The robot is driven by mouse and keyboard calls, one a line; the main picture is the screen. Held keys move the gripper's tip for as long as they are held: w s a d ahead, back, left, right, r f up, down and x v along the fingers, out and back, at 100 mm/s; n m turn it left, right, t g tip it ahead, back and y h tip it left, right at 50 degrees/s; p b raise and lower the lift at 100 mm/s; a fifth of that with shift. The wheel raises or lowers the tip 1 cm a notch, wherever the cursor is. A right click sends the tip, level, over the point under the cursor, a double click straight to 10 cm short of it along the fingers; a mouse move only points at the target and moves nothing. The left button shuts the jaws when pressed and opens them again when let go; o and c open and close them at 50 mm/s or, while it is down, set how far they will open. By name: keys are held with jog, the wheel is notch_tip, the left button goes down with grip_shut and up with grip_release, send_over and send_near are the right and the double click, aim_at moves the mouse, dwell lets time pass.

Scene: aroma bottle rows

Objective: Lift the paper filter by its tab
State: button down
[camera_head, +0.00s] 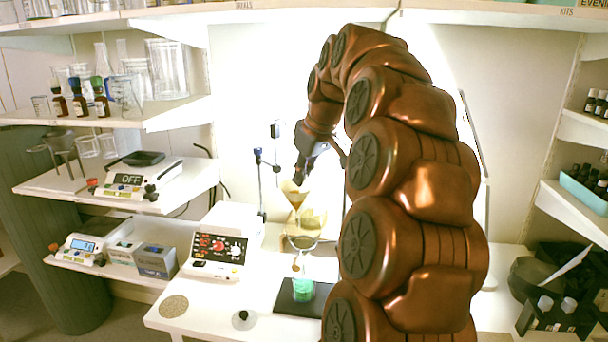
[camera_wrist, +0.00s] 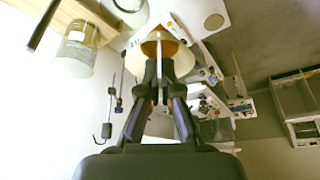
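The paper filter (camera_head: 296,194) is a cream cone, wide end up, with a brownish lower part. In the wrist view the filter (camera_wrist: 180,48) is at the fingertips, with brown stuff inside. A thin pale tab (camera_wrist: 154,55) runs between the fingers of my gripper (camera_wrist: 159,68), which are close together on it. The filter's tip is hidden in the wrist view.
A beaker of green liquid (camera_head: 303,290) stands on a black pad (camera_head: 285,304) below the ring. A thin stand (camera_head: 261,185) rises beside the filter.

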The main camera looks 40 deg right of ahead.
aim_at(295, 187)
jog(key=shift+s+a+b, duration=0.3)
jog(key=shift+s+a, duration=0.3)
jog(key=shift+a, duration=0.25)
jog(key=shift+s+a+b, duration=0.35)
jog(key=shift+s+a, duration=0.2)
jog(key=shift+a, duration=0.25)
jog(key=shift+s+a+b, duration=0.3)
jog(key=shift+s+a, duration=0.3)
jog(key=shift+a, duration=0.25)
jog(key=shift+w, duration=0.1)
